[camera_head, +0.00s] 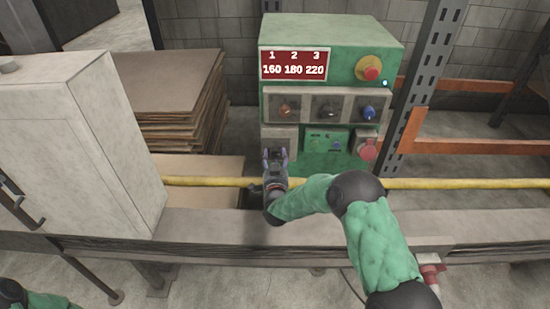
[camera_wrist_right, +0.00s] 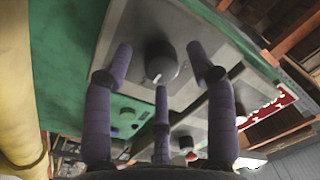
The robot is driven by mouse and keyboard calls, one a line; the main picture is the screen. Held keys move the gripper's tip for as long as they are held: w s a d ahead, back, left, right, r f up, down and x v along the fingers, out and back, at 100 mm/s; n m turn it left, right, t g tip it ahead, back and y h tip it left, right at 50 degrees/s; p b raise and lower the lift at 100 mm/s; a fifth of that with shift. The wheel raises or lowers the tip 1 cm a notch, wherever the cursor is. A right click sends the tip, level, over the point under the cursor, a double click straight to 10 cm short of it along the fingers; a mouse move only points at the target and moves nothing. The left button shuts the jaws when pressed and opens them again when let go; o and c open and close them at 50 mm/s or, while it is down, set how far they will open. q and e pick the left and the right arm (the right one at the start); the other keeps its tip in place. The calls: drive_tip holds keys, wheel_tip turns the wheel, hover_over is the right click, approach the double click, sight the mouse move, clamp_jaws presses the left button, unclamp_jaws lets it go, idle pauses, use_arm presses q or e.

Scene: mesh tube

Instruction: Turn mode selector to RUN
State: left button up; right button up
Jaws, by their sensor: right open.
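The green control box (camera_head: 330,60) stands behind the bench rail. My right gripper (camera_head: 275,156) is raised in front of the box's lower left grey plate (camera_head: 281,134) and hides part of it. In the right wrist view a dark round selector knob (camera_wrist_right: 158,62) with a white pointer mark sits on a grey plate. The purple fingers of my right gripper (camera_wrist_right: 160,72) are spread open around the line to the knob, with nothing between them. Whether any finger touches the knob I cannot tell. No RUN label is readable. My left gripper is out of view.
The box also carries a red number display (camera_head: 293,65), a red button on a yellow base (camera_head: 369,68) and a row of covered knobs (camera_head: 326,108). A yellow pipe (camera_head: 450,183) runs across in front. A grey cabinet (camera_head: 85,150) stands left.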

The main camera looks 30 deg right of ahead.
drive_tip(key=v, duration=1.1)
drive_tip(key=shift+s+a, duration=0.2)
drive_tip(key=shift+s, duration=0.1)
drive_tip(key=shift+f, duration=0.15)
